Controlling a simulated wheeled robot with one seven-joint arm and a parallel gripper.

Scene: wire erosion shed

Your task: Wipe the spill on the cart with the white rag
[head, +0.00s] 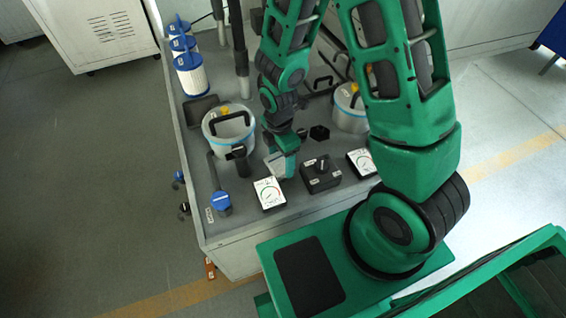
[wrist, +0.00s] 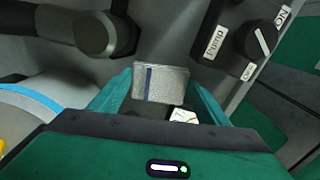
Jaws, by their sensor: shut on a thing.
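My gripper (head: 282,166) is low over the grey cart top (head: 240,235), between a grey canister and a black knob box. In the wrist view its two green fingers (wrist: 160,95) are shut on a pale folded block with a dark blue stripe, which looks like the white rag (wrist: 165,85). In the head view the rag (head: 276,166) is a small pale patch at the fingertips. I cannot tell whether it touches the cart top. I cannot make out the spill in either view; my gripper and arm hide part of the top.
A lidded canister (head: 218,141), a white gauge (head: 269,195), a knob box marked Pump (head: 321,179) and a second gauge (head: 362,162) stand close around my gripper. A blue-handled valve (head: 221,203) is at left. Filters with blue caps (head: 192,80) and another canister (head: 350,120) stand farther back.

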